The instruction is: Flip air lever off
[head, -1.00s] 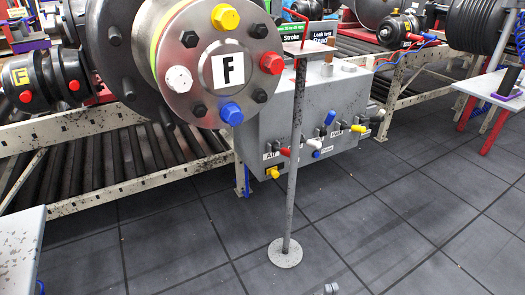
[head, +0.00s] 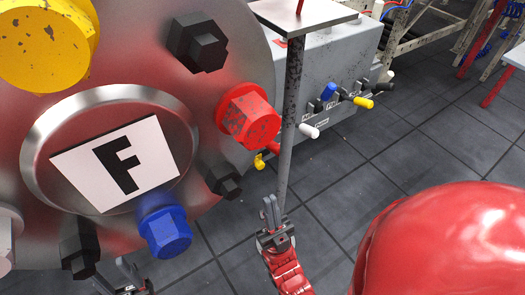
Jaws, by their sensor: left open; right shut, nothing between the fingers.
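The grey control box (head: 335,60) stands behind the thin stand post (head: 291,110). A red lever (head: 273,148), which looks like the one beside the "Air" label earlier, shows only in part between the big flange and the post; its label is hidden now. My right gripper (head: 269,207) is shut and empty, pointing up below the red lever, just left of the post and apart from the lever in the picture. My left gripper (head: 124,268) is open at the bottom edge, below the flange and partly out of view.
A large flange (head: 225,70) marked F, with coloured bolts, fills the left. The box also has a yellow knob (head: 259,161), a white lever (head: 308,131), a blue lever (head: 328,92) and another yellow lever (head: 362,102). A stand plate (head: 305,13) tops the post. Tiled floor (head: 400,150) is clear.

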